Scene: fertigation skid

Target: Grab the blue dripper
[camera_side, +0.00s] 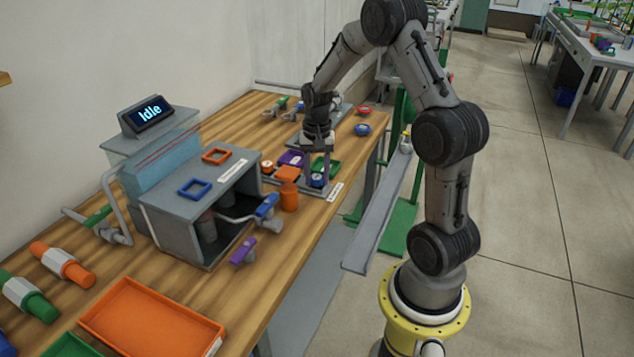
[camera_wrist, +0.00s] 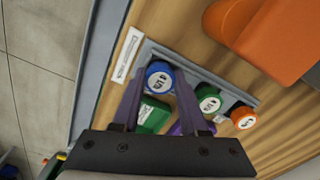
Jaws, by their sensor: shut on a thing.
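The blue dripper (camera_wrist: 159,74) is a round blue piece with a white, marked top, at the end of a grey rack (camera_wrist: 233,93) in the wrist view. My gripper (camera_wrist: 157,85) points down at it, with one finger on each side, and is shut on it. In the side view the blue dripper (camera_side: 317,181) shows low beside the finger of my gripper (camera_side: 325,178), at the near right end of the rack. The dripper still appears to be at its place in the rack; its lower part is hidden.
A green dripper (camera_wrist: 208,99) and an orange dripper (camera_wrist: 244,118) stand in the same rack. A green tray (camera_side: 326,167) and a purple tray (camera_side: 292,158) lie close by. An orange cylinder (camera_side: 289,198) stands just left. The table's edge is close on the right.

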